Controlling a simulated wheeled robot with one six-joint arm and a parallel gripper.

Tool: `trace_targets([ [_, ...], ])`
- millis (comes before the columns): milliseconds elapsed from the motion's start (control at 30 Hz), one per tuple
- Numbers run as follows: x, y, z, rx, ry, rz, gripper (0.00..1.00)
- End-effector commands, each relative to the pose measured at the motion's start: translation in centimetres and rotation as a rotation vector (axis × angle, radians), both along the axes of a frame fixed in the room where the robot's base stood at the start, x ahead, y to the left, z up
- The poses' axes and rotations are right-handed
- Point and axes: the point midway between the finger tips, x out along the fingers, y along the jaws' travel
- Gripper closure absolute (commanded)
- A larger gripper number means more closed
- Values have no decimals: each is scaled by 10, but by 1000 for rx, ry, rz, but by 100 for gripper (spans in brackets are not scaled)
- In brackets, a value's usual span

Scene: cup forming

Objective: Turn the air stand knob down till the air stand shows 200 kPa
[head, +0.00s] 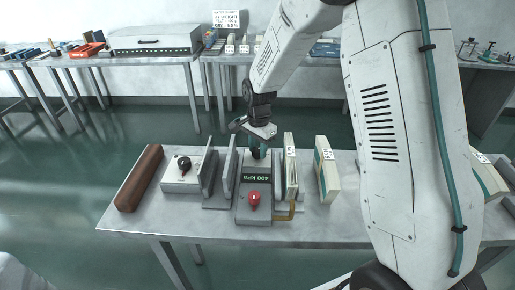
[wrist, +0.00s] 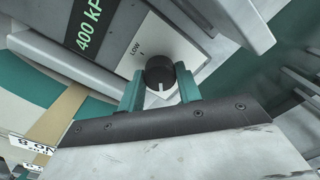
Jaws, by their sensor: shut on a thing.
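The air stand (head: 253,208) is a grey box on the near table, with a green display (head: 258,178) that reads 400 kPa. The display also shows in the wrist view (wrist: 88,25), partly cut off. The air stand knob (wrist: 160,74) is black with a white pointer line, near a LOW mark on the plate. My gripper (wrist: 160,88) has its teal fingers on both sides of the knob, shut on it. A red knob (head: 254,198) sits on the front of the stand.
Grey upright plates (head: 229,170) stand close left of the stand.

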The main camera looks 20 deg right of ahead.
Motion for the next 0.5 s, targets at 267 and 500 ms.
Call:
trace_targets([
  [267, 1, 0, 0, 0, -1, 249, 89],
  [500, 1, 0, 1, -1, -2, 477, 89],
])
